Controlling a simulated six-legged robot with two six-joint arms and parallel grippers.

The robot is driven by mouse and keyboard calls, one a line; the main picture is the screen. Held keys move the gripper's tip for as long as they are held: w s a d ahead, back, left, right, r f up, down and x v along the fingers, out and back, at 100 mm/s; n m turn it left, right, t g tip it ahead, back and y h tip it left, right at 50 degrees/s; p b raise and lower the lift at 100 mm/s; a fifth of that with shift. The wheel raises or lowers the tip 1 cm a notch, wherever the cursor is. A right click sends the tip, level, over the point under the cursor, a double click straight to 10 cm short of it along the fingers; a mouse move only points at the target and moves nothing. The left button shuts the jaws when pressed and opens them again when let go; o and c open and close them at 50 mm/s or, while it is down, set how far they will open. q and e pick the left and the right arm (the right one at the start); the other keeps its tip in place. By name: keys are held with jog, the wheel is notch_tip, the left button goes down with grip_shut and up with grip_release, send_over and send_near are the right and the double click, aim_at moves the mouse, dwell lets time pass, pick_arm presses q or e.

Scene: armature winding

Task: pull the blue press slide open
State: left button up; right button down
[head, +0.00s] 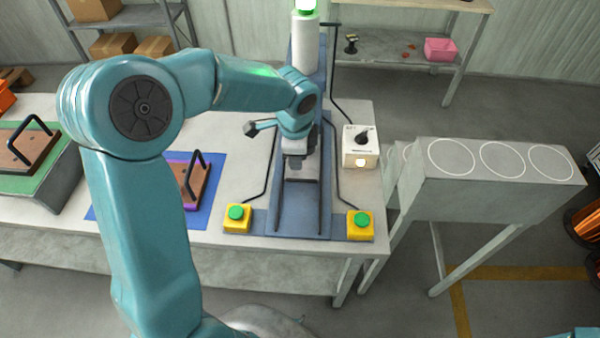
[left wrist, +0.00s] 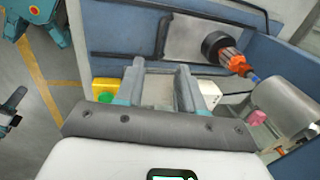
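The blue press (head: 262,222) stands on the table with two dark rails along its bed. The slide between the rails is partly covered by my left gripper (head: 300,165), which points down over it. In the left wrist view the two fingers of this gripper (left wrist: 160,68) are apart, close to a grey bar on the press. I see nothing clearly clamped between them, and contact with the slide cannot be told. An armature with orange windings (left wrist: 230,58) shows beside the press wall. A dark, claw-like part at the left edge of the wrist view may be my right gripper.
Two yellow button boxes (head: 237,225) (head: 360,231) flank the press front. A white switch box (head: 361,148) stands right of it. A brown plate with a handle lies on a blue mat (head: 214,184) at left. A grey stand (head: 500,185) is right, across a gap.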

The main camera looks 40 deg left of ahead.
aim_at(296, 179)
pick_arm(q)
jog(key=f, duration=0.3)
jog(key=w+f, duration=0.1)
jog(key=f, duration=0.3)
jog(key=a+f, duration=0.1)
jog(key=f, duration=0.2)
jog(key=shift+w+a+f, duration=0.1)
jog(key=shift+w+f, duration=0.1)
jog(key=shift+f, duration=0.05)
jog(key=shift+a+f, duration=0.15)
jog(key=shift+f, duration=0.3)
jog(key=shift+w+f, duration=0.1)
grip_shut()
